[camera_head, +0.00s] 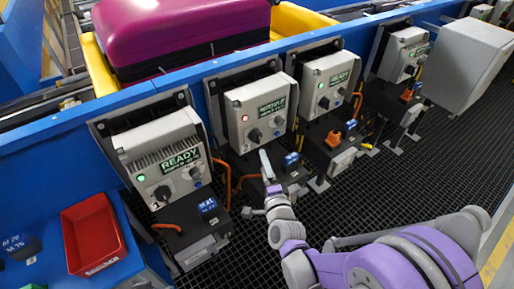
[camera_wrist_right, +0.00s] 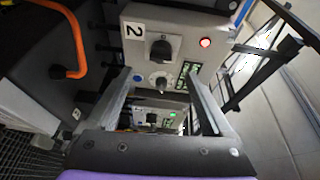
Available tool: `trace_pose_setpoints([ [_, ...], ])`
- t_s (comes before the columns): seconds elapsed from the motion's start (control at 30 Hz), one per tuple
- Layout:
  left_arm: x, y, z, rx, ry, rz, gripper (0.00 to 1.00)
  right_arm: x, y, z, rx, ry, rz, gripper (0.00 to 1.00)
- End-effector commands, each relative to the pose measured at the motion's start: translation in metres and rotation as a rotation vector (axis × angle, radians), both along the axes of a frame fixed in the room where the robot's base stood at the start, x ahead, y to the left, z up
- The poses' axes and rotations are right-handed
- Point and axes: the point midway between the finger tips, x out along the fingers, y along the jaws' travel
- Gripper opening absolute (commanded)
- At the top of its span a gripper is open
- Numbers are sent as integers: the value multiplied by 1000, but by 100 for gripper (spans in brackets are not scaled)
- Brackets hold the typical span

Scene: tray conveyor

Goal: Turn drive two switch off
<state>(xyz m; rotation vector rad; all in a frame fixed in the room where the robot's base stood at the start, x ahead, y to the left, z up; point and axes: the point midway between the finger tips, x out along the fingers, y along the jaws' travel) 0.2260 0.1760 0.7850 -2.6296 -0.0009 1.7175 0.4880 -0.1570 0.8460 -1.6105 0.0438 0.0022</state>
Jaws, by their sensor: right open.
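The drive two box (camera_head: 240,104) is a light grey unit with a red lamp and a green-lettered display, second from the left in the head view. Its black rotary switch (camera_head: 254,135) is on the lower front. In the right wrist view the box (camera_wrist_right: 190,20) carries a "2" label, the black switch (camera_wrist_right: 160,50), a lit red lamp and a smaller white dial (camera_wrist_right: 160,82). My right gripper (camera_head: 266,165) is in front of and below this box. Its open, empty fingers (camera_wrist_right: 160,88) point at the box, apart from the switch. My left gripper is not in view.
Similar drive boxes with green lamps stand on either side, one reading READY (camera_head: 165,140). Orange cables hang between them. A red bin (camera_head: 92,235) sits at the lower left. A purple suitcase (camera_head: 180,30) lies in a yellow tray behind the blue rail. Dark grating covers the floor.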

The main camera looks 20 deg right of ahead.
Motion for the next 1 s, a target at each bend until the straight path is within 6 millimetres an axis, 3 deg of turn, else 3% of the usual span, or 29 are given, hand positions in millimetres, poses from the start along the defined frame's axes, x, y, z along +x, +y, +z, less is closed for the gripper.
trace_pose_setpoints([
  [0.17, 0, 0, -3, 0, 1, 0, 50, 11, -4, -3, 45, -29, -19, 85],
  [0.7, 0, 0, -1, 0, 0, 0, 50, 100, -8, -3, 41, -28, -19, 85],
  [1.0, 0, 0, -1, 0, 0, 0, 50, 110, -8, -3, 41, -27, -18, 85],
])
